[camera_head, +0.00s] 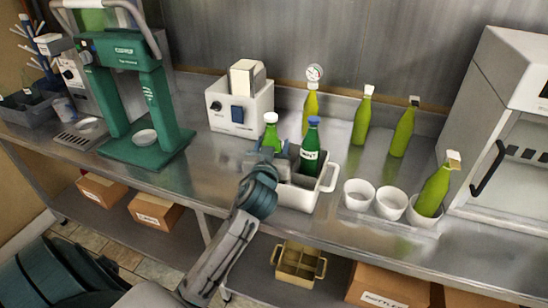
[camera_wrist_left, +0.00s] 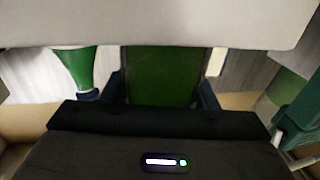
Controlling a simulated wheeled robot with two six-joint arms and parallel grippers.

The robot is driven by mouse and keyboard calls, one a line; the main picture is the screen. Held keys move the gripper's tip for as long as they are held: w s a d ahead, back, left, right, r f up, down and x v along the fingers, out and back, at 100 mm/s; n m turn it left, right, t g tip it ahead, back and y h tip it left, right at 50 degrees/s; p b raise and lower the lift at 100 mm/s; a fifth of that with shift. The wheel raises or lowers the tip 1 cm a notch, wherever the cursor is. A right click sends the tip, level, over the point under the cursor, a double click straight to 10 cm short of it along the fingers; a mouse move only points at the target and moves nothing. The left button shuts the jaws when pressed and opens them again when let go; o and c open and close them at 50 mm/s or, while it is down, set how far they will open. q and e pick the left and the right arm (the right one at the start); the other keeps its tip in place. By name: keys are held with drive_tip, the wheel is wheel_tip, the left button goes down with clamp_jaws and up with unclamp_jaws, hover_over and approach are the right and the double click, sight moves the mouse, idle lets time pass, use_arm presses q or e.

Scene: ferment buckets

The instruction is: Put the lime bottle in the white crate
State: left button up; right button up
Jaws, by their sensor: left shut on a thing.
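The held bottle is at the crate's left side, beside the dark green one. My gripper hides its lower part, so I cannot tell whether it rests on the crate floor. My right gripper is not in view.
White cups (camera_head: 359,195) stand right of the crate, one with a tilted yellow-green bottle (camera_head: 434,190). Several yellow-green bottles (camera_head: 362,120) stand behind. A white box machine (camera_head: 240,105) is behind the gripper, and a green press (camera_head: 125,95) is at left.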

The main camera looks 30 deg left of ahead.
use_arm(q)
wheel_tip(320, 180, down, 3)
drive_tip(key=shift+f, duration=0.2)
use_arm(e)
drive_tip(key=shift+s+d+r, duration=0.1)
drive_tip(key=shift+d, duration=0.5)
